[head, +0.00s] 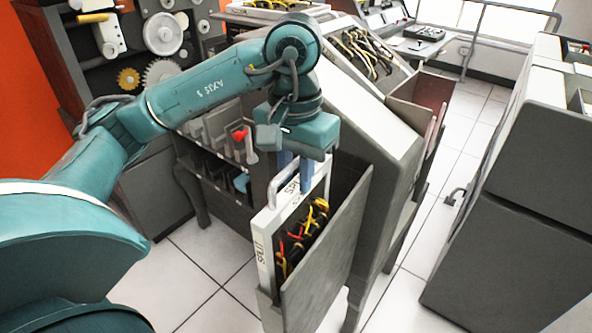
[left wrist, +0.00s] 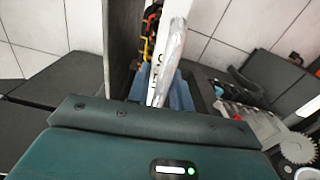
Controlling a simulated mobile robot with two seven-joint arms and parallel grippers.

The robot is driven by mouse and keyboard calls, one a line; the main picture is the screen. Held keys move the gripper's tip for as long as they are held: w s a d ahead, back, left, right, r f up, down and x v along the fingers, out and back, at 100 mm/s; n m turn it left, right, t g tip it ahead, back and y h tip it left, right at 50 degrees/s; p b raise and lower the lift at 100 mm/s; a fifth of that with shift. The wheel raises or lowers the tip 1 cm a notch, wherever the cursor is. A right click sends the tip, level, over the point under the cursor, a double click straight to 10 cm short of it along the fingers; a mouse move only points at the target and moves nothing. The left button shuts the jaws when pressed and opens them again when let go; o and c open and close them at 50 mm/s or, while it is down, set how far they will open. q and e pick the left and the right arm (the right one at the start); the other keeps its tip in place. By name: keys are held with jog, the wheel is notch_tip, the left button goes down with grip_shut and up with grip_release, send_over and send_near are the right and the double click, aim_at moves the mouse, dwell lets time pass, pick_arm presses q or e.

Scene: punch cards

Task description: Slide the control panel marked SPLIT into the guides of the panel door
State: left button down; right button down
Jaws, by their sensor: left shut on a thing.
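The control panel (head: 264,252) has a white frame marked SPLIT on its edge and top, and red, yellow and black wires on its face. It stands upright against the grey panel door (head: 345,245). Its lower end sits behind a grey edge strip of the door; how deep it is in the guides is hidden. My left gripper (head: 295,178) points down and is shut on the panel's handle at the top. The left wrist view shows the silver handle (left wrist: 171,55) between the blue fingers (left wrist: 182,92). My right gripper is not in view.
The grey machine cabinet (head: 385,150) stands behind the door, with an open reddish flap (head: 422,92) on its far side. A rack with gears (head: 162,75) is at the back left. A large grey cabinet (head: 510,200) stands at right. White tiled floor (head: 440,210) lies between.

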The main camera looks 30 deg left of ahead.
aim_at(296, 184)
pick_arm(q)
jog(key=shift+f+b, duration=0.7)
jog(key=shift+b, duration=0.1)
jog(key=shift+f+b, duration=0.4)
jog(key=shift+b, duration=0.05)
jog(key=shift+f+b, duration=2.35)
jog(key=shift+b, duration=0.05)
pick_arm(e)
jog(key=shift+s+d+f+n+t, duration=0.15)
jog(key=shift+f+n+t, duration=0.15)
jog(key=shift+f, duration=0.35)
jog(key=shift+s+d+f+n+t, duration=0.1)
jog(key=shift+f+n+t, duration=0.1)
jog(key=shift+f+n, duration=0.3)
